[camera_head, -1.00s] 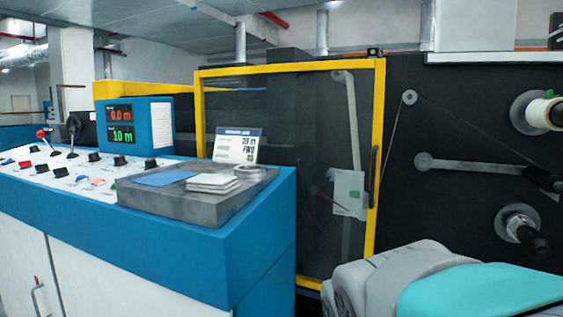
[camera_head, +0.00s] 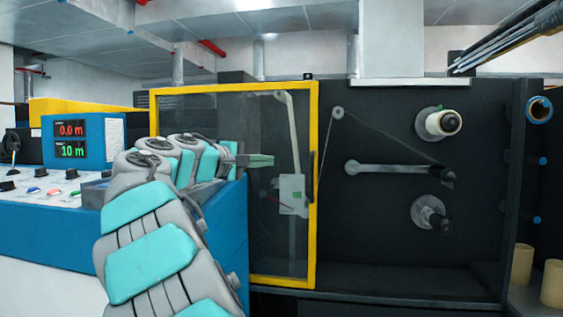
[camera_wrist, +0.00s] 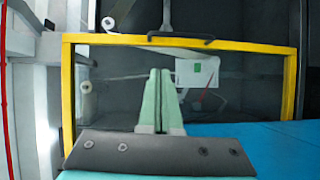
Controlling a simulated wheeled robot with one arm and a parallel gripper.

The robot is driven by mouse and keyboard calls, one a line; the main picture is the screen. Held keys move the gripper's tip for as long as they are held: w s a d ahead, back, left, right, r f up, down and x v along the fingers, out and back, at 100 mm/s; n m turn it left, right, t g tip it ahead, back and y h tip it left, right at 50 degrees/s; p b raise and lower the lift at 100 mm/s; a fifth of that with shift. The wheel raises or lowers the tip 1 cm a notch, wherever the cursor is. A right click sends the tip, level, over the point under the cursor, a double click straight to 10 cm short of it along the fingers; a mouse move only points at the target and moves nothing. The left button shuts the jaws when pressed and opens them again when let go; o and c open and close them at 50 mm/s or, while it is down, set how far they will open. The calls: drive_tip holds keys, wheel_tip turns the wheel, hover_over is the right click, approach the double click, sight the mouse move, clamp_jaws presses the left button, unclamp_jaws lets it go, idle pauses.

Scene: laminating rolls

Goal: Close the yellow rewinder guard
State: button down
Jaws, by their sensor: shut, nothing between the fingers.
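The yellow rewinder guard (camera_head: 315,230) is a yellow-framed clear panel at the left part of the dark machine. It also shows across the wrist view (camera_wrist: 68,95), where it appears rotated. Its dark handle (camera_head: 312,175) is on the right frame bar; the handle is at the top in the wrist view (camera_wrist: 182,38). My gripper (camera_head: 272,160) is shut and empty, pointing right in front of the panel, left of the handle. In the wrist view its green fingers (camera_wrist: 160,72) lie together, short of the handle bar. I cannot tell whether they touch the panel.
The blue control console (camera_head: 60,235) stands at left, behind and beside my arm, with a display box (camera_head: 85,140). Exposed rollers, including a white roll (camera_head: 437,123), project right of the guard. Cream cores (camera_head: 522,265) stand at lower right. The space before the dark panel is clear.

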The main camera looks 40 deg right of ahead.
drive_tip(key=w+r, duration=0.1)
approach(301, 155)
drive_tip(key=s, duration=0.1)
drive_tip(key=shift+h, duration=0.3)
drive_tip(key=shift+s+d+f, duration=0.1)
drive_tip(key=shift+s+d, duration=0.35)
drive_tip(key=shift+d, duration=0.35)
drive_tip(key=shift+s+d+r, duration=0.1)
drive_tip(key=shift+s+d, duration=0.35)
drive_tip(key=shift+d, duration=0.3)
drive_tip(key=shift+s+d+f, duration=0.1)
drive_tip(key=shift+s+d, duration=0.35)
drive_tip(key=shift+d, duration=0.35)
drive_tip(key=shift+s+d, duration=0.1)
